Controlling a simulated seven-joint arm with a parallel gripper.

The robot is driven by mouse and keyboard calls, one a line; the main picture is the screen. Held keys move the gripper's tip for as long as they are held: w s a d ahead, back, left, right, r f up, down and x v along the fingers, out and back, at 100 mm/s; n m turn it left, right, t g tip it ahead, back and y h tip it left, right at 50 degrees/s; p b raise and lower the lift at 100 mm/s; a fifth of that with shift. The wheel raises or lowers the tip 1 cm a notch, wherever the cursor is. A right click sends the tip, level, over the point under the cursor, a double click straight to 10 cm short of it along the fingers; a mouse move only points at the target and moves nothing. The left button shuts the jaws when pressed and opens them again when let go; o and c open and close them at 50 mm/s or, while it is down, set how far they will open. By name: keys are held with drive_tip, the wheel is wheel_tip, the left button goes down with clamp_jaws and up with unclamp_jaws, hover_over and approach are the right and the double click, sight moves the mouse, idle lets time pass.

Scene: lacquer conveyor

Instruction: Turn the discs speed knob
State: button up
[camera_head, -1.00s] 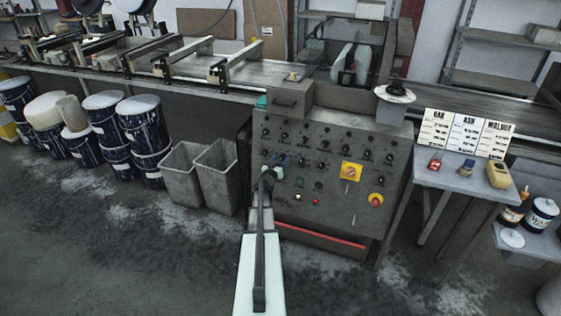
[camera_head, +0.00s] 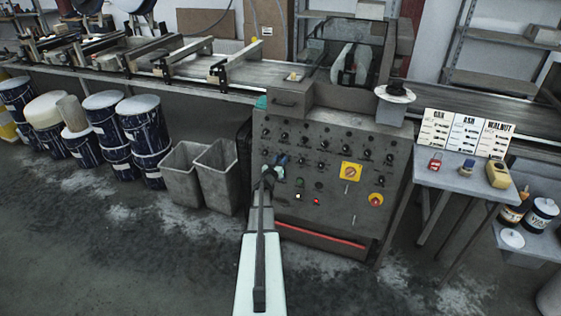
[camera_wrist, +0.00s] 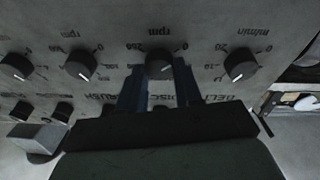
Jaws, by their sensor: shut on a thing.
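The discs speed knob (camera_wrist: 159,62) is a round black knob with a pale pointer mark, beneath an "rpm" scale in the wrist view. The label by it is upside down and partly covered, and seems to read "DISC". My gripper (camera_wrist: 160,78) has its two bluish fingers on either side of this knob and is shut on it. In the head view my gripper (camera_head: 281,161) is at the left part of the grey control panel (camera_head: 330,213), and covers the knob it holds.
Similar knobs stand close by, one to the right (camera_wrist: 240,64) and one to the left (camera_wrist: 80,66). A yellow switch plate (camera_head: 351,171) and a red emergency button (camera_head: 376,200) are further right on the panel. Grey bins (camera_head: 217,178) stand left of the cabinet.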

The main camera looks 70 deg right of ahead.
drive_tip(key=shift+m, duration=0.5)
drive_tip(key=m+g, duration=0.1)
drive_tip(key=m, duration=0.3)
drive_tip(key=m+g+y, duration=0.1)
drive_tip(key=m, duration=0.5)
drive_tip(key=shift+r, duration=0.1)
drive_tip(key=m+t+y, duration=0.1)
drive_tip(key=m, duration=0.8)
drive_tip(key=m+t+y, duration=0.1)
drive_tip(key=m, duration=0.8)
drive_tip(key=m+t+y, duration=0.1)
drive_tip(key=m, duration=0.8)
drive_tip(key=shift+s+t, duration=0.2)
drive_tip(key=shift+t, duration=0.2)
drive_tip(key=shift+d+m, duration=0.1)
drive_tip(key=shift+m, duration=0.3)
